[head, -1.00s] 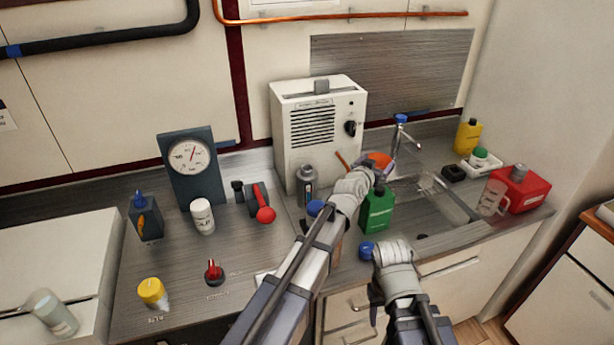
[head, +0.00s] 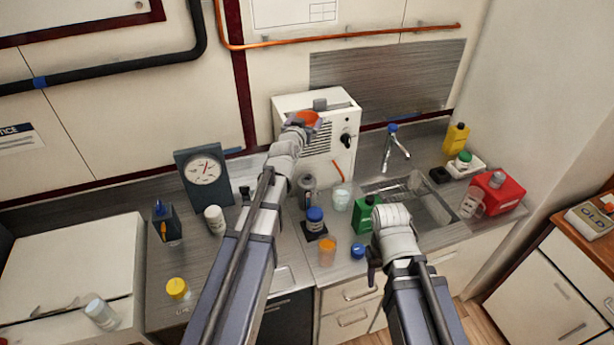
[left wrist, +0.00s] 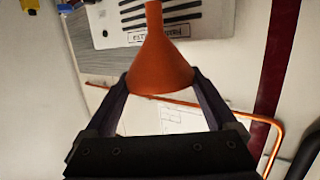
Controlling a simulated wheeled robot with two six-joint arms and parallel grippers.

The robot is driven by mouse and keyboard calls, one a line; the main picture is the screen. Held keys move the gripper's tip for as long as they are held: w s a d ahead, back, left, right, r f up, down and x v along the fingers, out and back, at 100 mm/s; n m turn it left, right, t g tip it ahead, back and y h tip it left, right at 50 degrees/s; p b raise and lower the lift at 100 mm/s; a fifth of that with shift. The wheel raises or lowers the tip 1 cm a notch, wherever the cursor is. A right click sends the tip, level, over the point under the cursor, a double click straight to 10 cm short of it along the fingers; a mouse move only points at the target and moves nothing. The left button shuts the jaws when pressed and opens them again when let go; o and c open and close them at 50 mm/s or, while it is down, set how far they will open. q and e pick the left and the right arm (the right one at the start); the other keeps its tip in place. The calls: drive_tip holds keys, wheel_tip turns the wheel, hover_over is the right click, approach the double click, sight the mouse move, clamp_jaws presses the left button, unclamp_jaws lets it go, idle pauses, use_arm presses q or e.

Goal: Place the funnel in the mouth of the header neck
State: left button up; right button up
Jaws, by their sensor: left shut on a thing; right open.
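The orange funnel (head: 308,119) is in my left gripper (head: 303,122), in front of the upper part of the white cabinet unit (head: 287,100). In the left wrist view my left gripper (left wrist: 162,92) is shut on the funnel (left wrist: 160,62), a finger on each side of its wide end. Its narrow spout points toward the top of that picture. A grey raised piece (head: 320,104) sits on top of the white unit; I cannot tell whether it is the header neck. My right gripper (head: 374,272) is open and empty, low near the counter's front edge.
A green bottle (head: 362,216), a clear jar (head: 341,198), a blue-capped jar (head: 315,220) and an orange-topped jar (head: 327,251) crowd the counter between my arms. A gauge (head: 203,175) stands left. The sink with its tap (head: 396,146) is right. An orange pipe (head: 380,33) runs above.

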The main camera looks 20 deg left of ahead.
use_arm(q)
wheel_tip(320, 180, down, 18)
drive_tip(key=b, duration=1.8)
drive_tip(key=shift+f, duration=0.2)
drive_tip(key=o, duration=1)
drive_tip(key=shift+r, duration=0.2)
drive_tip(key=s, duration=0.4)
drive_tip(key=s+r+p, duration=0.1)
drive_tip(key=s, duration=0.2)
drive_tip(key=s+r+p, duration=0.1)
drive_tip(key=s, duration=0.3)
drive_tip(key=shift+s+d+r, duration=0.15)
drive_tip(key=shift+s+d, duration=0.1)
drive_tip(key=shift+s, duration=0.1)
